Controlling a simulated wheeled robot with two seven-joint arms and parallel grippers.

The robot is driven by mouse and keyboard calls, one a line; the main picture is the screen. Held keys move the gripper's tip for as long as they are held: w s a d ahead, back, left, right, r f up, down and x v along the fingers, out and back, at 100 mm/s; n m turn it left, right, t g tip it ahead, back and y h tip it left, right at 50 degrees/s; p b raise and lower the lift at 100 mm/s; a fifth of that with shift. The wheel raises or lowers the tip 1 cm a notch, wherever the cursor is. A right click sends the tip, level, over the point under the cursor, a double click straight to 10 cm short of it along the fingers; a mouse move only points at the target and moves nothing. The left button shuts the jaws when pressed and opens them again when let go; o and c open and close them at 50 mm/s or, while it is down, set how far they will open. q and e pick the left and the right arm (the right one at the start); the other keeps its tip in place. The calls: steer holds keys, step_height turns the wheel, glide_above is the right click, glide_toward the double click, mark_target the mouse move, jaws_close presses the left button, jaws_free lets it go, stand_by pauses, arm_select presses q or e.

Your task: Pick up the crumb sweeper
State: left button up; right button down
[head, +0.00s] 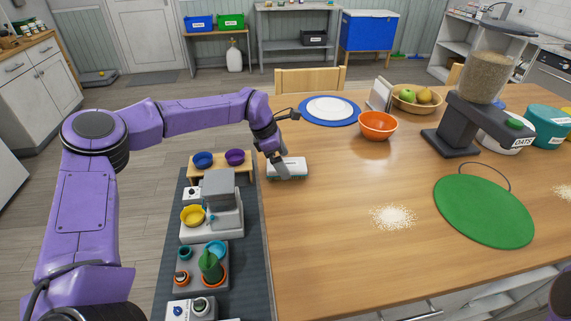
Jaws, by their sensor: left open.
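The crumb sweeper (297,168) is a small white block with a teal lower edge. It lies on the wooden table near the left edge. My left gripper (281,170) is open and points down at the sweeper's left part, covering some of it. I cannot tell whether the fingers touch it. My right gripper is out of view.
Crumb piles (393,216) lie mid-table, left of a green round mat (484,211). An orange bowl (378,125), a blue-rimmed plate (329,108) and a grain dispenser (455,140) stand farther back. A lower bench (247,255) with small appliances runs along the table's left side.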

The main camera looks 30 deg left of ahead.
mark_target(287, 163)
arm_select(q)
steer(key=w+f, duration=0.1)
steer(key=d+f, duration=0.1)
steer(key=shift+w+f, duration=0.35)
steer(key=shift+s+a+r, duration=0.1)
steer(key=shift+s+r, duration=0.05)
steer(key=shift+s, duration=0.25)
steer(key=shift+c, duration=1.2)
steer(key=shift+w, duration=0.1)
steer(key=c, duration=0.8)
steer(key=shift+c, duration=0.2)
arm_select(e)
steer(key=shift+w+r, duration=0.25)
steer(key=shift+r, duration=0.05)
arm_select(q)
step_height(287, 163, up, 3)
steer(key=shift+b, duration=0.5)
steer(key=s+d+r+b, duration=0.5)
steer(key=s+d+r, duration=0.2)
steer(key=d+r, duration=0.3)
steer(key=shift+s+d, duration=0.25)
steer(key=shift+d, duration=0.75)
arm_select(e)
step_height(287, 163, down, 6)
